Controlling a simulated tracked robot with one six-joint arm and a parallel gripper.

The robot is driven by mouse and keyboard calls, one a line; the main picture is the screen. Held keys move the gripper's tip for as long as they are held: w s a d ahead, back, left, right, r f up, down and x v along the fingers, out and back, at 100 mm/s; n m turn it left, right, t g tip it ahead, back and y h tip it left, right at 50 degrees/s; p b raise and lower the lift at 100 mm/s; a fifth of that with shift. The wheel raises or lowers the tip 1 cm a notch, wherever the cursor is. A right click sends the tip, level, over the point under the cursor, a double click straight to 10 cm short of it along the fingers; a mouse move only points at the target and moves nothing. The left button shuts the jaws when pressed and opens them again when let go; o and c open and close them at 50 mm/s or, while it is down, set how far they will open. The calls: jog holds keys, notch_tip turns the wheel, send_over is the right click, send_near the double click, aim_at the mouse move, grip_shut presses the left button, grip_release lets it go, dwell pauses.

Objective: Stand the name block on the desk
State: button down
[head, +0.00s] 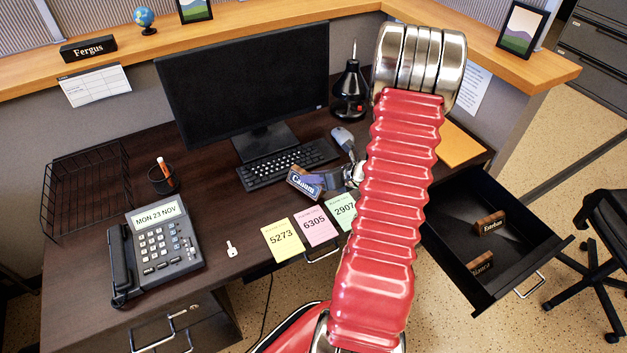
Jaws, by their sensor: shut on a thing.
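A small name block (303,182) with a dark blue face and white lettering, too blurred to read surely, is in my gripper (328,182). The block is tilted, in front of the keyboard and just behind the coloured notes. My gripper is shut on it and partly hidden by my red arm. I cannot tell whether the block touches the dark desk (222,196).
An open drawer (470,235) at right holds two wooden name blocks (489,223). A black Fergus block (88,49) stands on the ledge.

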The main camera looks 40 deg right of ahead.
jog(key=shift+f, duration=0.75)
jog(key=c, duration=1.4)
grip_release()
jog(key=shift+c, duration=0.2)
jog(key=v, duration=1.2)
